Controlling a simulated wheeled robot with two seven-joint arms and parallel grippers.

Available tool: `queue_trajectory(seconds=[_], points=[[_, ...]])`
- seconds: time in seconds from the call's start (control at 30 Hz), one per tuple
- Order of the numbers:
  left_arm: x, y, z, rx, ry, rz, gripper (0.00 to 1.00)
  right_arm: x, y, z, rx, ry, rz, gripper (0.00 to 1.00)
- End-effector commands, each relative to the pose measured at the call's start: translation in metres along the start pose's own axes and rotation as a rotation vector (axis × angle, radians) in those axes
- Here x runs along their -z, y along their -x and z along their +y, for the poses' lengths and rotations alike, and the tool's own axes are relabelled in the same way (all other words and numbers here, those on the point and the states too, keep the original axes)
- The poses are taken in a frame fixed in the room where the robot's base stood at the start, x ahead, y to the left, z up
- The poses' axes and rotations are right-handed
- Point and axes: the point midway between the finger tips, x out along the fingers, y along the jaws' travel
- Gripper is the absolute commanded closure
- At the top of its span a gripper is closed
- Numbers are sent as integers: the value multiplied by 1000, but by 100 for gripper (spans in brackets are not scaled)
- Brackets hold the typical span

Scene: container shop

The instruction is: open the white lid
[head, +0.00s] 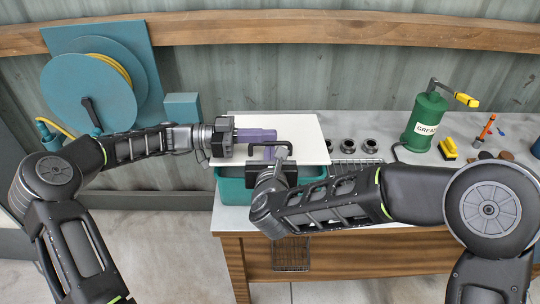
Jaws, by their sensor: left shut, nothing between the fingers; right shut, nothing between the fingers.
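The white lid (305,132) is a flat pale panel at the top of a teal bin (232,190) in the middle of the head view. A dark bent bar (285,143), perhaps its handle, shows in front of it. My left gripper (270,135), with purple fingers, is shut and empty, reaching from the left across the lid. My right gripper (269,152) is shut and empty by the dark bar, with its arm in front of the bin. I cannot tell whether either gripper touches the lid or the bar. My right arm hides part of the bin and the lid's front edge.
The bin stands on a wooden workbench with a pale top (385,187). To the right are black rings (348,145), a green grease can (425,122), a yellow-black brush (448,148) and an orange-handled tool (487,127). A teal hose reel (88,90) is on the left wall.

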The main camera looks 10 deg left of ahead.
Motion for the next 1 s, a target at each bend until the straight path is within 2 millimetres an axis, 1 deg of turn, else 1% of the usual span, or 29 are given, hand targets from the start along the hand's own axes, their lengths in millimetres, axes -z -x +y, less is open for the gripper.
queue_trajectory(seconds=[0.03,0.2,0.23,0.63,0.87,1.0], points=[[-5,0,1,-2,5,-8,100,-9,0,0,2,-3,-20,100],[-7,0,2,-3,7,-10,100,-12,0,0,2,-4,-27,100],[-8,0,2,-3,8,-11,99,-13,0,0,2,-4,-28,100],[-10,1,3,-5,13,-12,67,-16,0,1,1,-5,-34,100],[-10,1,2,-3,10,-13,67,-15,0,1,1,-4,-33,100],[-10,4,2,-2,9,-13,67,-12,0,1,2,-4,-32,100]])
